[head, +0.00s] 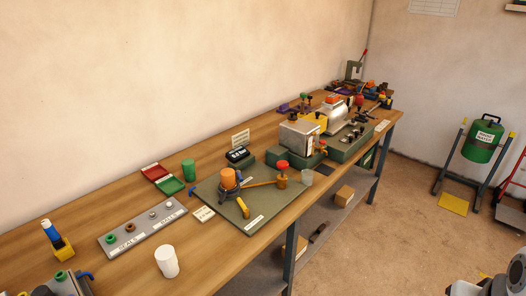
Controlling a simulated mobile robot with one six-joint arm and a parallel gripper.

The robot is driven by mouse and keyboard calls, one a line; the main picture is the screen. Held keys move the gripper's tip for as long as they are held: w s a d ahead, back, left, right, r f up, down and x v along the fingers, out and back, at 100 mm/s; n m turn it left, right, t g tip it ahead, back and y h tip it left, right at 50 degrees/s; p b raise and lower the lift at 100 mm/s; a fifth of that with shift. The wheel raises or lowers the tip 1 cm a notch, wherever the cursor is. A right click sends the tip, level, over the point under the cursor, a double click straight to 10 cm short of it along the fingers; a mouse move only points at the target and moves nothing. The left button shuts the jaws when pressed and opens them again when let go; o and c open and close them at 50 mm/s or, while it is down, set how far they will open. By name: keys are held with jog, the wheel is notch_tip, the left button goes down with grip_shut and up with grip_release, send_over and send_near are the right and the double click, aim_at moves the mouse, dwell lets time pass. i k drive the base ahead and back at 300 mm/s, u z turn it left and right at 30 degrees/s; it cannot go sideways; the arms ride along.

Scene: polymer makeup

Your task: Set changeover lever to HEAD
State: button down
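A grey-green plate (215,203) lies on the wooden bench and carries a small assembly. An orange cylinder (228,178) stands on it, with a yellow handle (243,208) at its front. I cannot tell which part is the changeover lever, and no HEAD marking is readable. My gripper is not in view; grey-white parts at the bottom right are probably mine.
The bench (130,225) runs along the wall. A grey tray (140,229) and white cup (166,262) are at left. A black display (238,154) and a boxy machine (302,138) stand behind the plate.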

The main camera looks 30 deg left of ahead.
aim_at(238, 176)
jog(key=u, duration=0.85)
jog(key=i, duration=1.25)
jog(key=u, duration=0.85)
jog(key=k, duration=0.85)
jog(key=u, duration=0.2)
jog(key=i, duration=0.9)
jog(key=z, duration=0.05)
